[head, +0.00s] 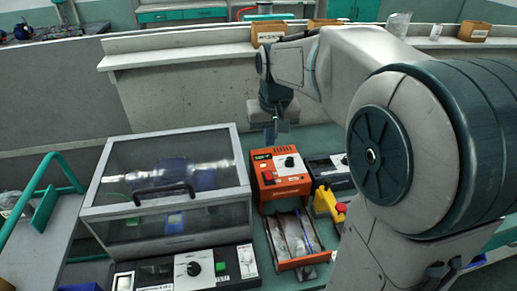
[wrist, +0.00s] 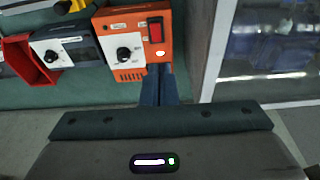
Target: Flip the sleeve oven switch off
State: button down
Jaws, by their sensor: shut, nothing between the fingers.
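The sleeve oven appears to be the orange box (head: 268,187) on the bench in the head view, with a knob on its front panel. In the wrist view the orange box (wrist: 112,24) shows a black knob (wrist: 123,54) and a red rocker switch (wrist: 156,30). A small lit spot (wrist: 160,53) sits below the switch. I cannot tell which way the rocker is tipped. My gripper (wrist: 159,70) is shut and empty, its fingertips close to the oven's edge near the switch. Contact is unclear. In the head view my gripper (head: 277,135) is just behind the oven.
A clear-lidded case (head: 120,190) with a dark handle stands left of the oven. A tray of strips (head: 299,266) lies in front. A black control box (head: 343,183) and a yellow block with red button (head: 323,202) stand right. A red bin (wrist: 20,50) shows in the wrist view.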

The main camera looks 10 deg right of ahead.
aim_at(267, 179)
jog(key=shift+r, duration=0.1)
jog(key=x, duration=0.4)
jog(key=s+x, duration=0.1)
jog(key=x, duration=0.7)
jog(key=shift+s+f+p, duration=0.1)
jog(key=shift+f+p, duration=0.3)
jog(key=shift+f, duration=0.65)
